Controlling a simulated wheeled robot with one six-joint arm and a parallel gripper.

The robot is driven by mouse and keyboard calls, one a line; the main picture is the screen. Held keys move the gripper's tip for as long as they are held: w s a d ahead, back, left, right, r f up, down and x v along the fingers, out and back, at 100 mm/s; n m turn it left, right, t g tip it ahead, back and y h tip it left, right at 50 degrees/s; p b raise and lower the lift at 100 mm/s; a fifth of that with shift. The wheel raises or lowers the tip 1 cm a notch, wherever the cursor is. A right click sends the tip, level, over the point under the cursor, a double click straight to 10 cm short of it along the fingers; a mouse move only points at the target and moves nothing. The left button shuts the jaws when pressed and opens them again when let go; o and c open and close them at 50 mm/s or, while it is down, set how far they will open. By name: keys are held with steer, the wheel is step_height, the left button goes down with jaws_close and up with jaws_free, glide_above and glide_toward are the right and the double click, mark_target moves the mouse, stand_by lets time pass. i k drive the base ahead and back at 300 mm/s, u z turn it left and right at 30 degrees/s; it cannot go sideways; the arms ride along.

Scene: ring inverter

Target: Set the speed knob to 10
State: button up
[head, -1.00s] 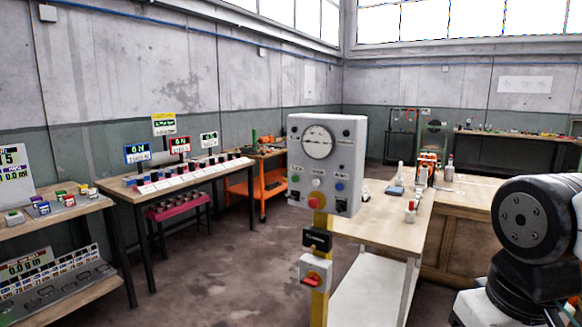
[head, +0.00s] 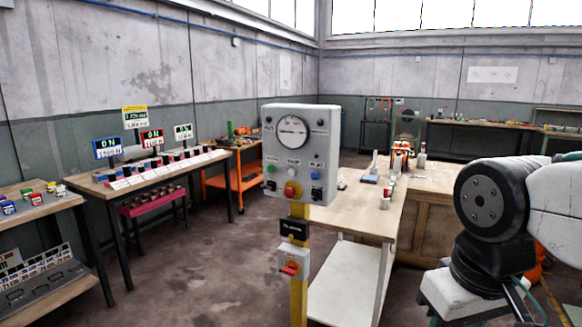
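A grey control box (head: 301,152) stands on a yellow post (head: 299,232) near the middle of the head view. A round white dial (head: 292,132) is at its top, with small dark knobs beside it. Green, white and blue buttons sit below, over a red button on a yellow base (head: 292,190). A dark knob (head: 316,194) is at the lower right of the face. I cannot read its setting or tell which control is the speed knob. My gripper is out of view; only links of my arm show at the right.
A wooden workbench (head: 356,213) with bottles stands just behind and right of the box. A red switch (head: 290,268) and a black box (head: 294,229) are on the post. Display tables line the left wall. The floor (head: 205,270) left of the post is clear.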

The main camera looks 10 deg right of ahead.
mark_target(270, 187)
steer(key=z, duration=0.55)
steer(key=k, duration=0.65)
steer(key=z, duration=0.65)
steer(key=i, duration=0.7)
steer(key=u, duration=0.5)
steer(key=i, duration=0.6)
steer(key=u, duration=0.95)
steer(key=i, duration=0.3)
steer(key=u, duration=0.3)
